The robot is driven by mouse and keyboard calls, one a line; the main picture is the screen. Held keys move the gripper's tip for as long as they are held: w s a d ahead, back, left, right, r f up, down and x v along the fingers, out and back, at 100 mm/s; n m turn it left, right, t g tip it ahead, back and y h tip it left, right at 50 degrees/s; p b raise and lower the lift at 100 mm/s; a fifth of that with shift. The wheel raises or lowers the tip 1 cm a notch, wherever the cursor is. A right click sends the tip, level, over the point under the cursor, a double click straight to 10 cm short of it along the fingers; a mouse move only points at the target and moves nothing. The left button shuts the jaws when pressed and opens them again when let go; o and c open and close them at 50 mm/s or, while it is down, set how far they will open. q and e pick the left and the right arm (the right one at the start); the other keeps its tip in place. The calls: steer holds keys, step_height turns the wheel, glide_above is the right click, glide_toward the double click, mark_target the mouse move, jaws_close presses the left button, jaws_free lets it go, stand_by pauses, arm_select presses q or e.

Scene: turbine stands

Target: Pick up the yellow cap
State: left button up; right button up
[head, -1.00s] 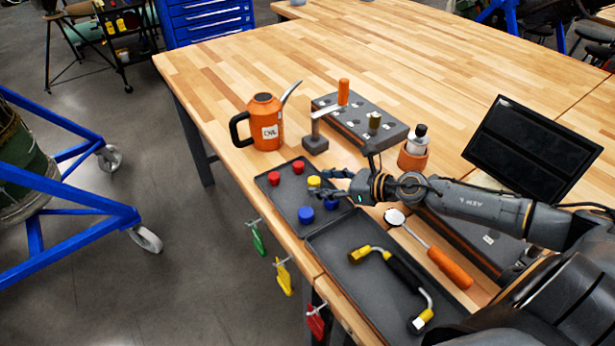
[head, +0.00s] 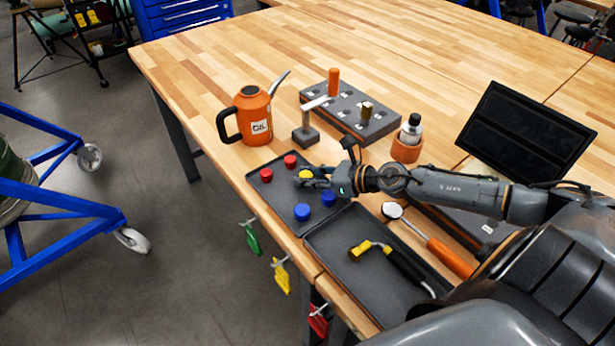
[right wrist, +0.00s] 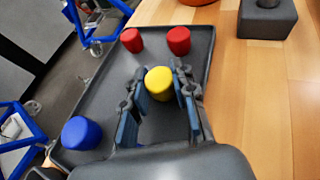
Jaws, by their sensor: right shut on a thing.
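The yellow cap (head: 306,174) is at the dark tray (head: 268,196) with the red and blue caps. My right gripper (head: 312,178) reaches in from the right and is shut on the yellow cap. In the right wrist view the yellow cap (right wrist: 159,83) sits between the two fingers of the gripper (right wrist: 163,88). Whether the cap touches the tray cannot be told. My left gripper is not in view.
Two red caps (head: 290,160) (head: 266,174) and two blue caps (head: 302,212) (head: 329,197) are in the tray.

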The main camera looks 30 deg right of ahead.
steer(key=shift+r, duration=0.25)
step_height(320, 180, up, 2)
steer(key=shift+w+d+r, duration=0.1)
steer(key=shift+r, duration=0.1)
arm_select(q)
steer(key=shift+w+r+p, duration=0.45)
arm_select(e)
steer(key=s+a+r, duration=0.6)
steer(key=s+r, duration=0.4)
steer(key=s, duration=0.2)
steer(key=shift+s, duration=0.4)
steer(key=shift+a, duration=0.1)
steer(key=shift+o, duration=0.7)
jaws_close()
